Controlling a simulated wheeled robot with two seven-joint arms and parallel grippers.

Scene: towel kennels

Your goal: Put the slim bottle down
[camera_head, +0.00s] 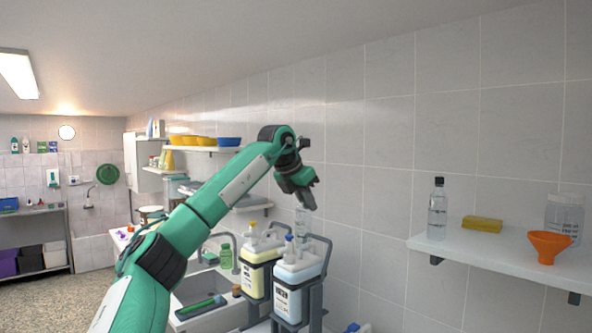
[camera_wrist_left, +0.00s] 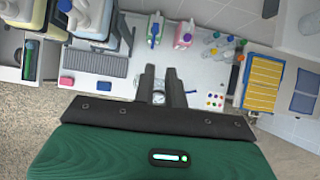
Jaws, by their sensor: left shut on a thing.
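My left gripper (camera_head: 306,203) points down in front of the tiled wall, above and behind the two jugs. It is shut on a slim clear bottle (camera_head: 302,226), which hangs below the fingers and is partly hidden by the white jug. In the left wrist view the fingers (camera_wrist_left: 163,90) close around the bottle (camera_wrist_left: 158,98), seen from above as a small pale round top. My right gripper is in neither view.
A cream jug (camera_head: 257,262) and a white jug (camera_head: 293,285) stand in dark holders by a sink (camera_head: 196,290). The right shelf (camera_head: 480,250) holds a clear black-capped bottle (camera_head: 437,212), a yellow sponge (camera_head: 482,224), an orange funnel (camera_head: 549,246) and a clear jar (camera_head: 564,215), with bare gaps.

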